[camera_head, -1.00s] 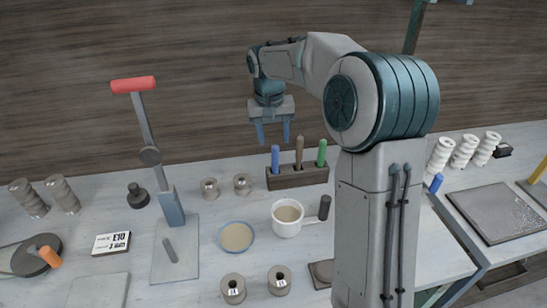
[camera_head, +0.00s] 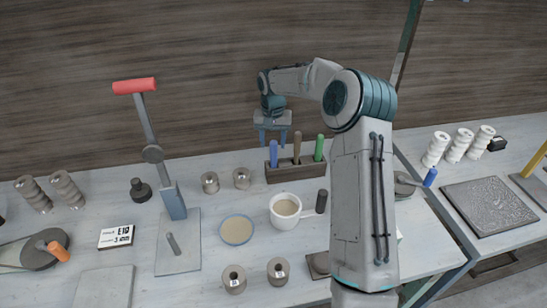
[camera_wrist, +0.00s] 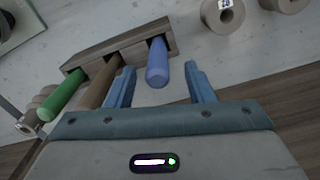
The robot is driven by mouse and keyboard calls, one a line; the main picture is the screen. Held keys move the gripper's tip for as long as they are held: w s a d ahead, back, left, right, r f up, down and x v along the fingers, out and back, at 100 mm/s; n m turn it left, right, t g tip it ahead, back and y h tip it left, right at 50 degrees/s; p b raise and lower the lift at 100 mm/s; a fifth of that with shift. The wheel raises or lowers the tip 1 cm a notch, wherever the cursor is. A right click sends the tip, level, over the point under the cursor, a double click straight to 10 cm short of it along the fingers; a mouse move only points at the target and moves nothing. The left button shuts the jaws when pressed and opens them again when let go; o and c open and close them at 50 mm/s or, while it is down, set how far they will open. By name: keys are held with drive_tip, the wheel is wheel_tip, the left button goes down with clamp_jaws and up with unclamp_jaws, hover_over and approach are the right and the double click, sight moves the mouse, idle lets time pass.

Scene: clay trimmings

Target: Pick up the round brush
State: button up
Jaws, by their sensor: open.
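A dark wooden rack (camera_head: 292,174) at the back of the table holds three upright handles: a blue handle (camera_head: 273,154), a brown handle (camera_head: 297,147) and a green handle (camera_head: 319,148). Their lower ends are hidden in the rack, so I cannot tell which is the round brush. My gripper (camera_head: 273,142) is open and empty, pointing down just above the blue handle. In the wrist view, the blue handle (camera_wrist: 157,66) stands between my spread fingers (camera_wrist: 159,72), with gaps at both sides. The brown handle (camera_wrist: 103,84) is just outside the left finger.
A blue-rimmed dish (camera_head: 237,231) and several spools, one at the rack's left (camera_head: 242,178), are nearby. A red-handled lever press (camera_head: 152,155) rises at the left. The wall is close behind the rack.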

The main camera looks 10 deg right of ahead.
sight(274, 153)
drive_tip(key=shift+d+f+p, duration=0.1)
drive_tip(key=shift+f+p, duration=1.05)
drive_tip(key=shift+f, duration=1.8)
drive_tip(key=shift+c, duration=0.2)
clamp_jaws()
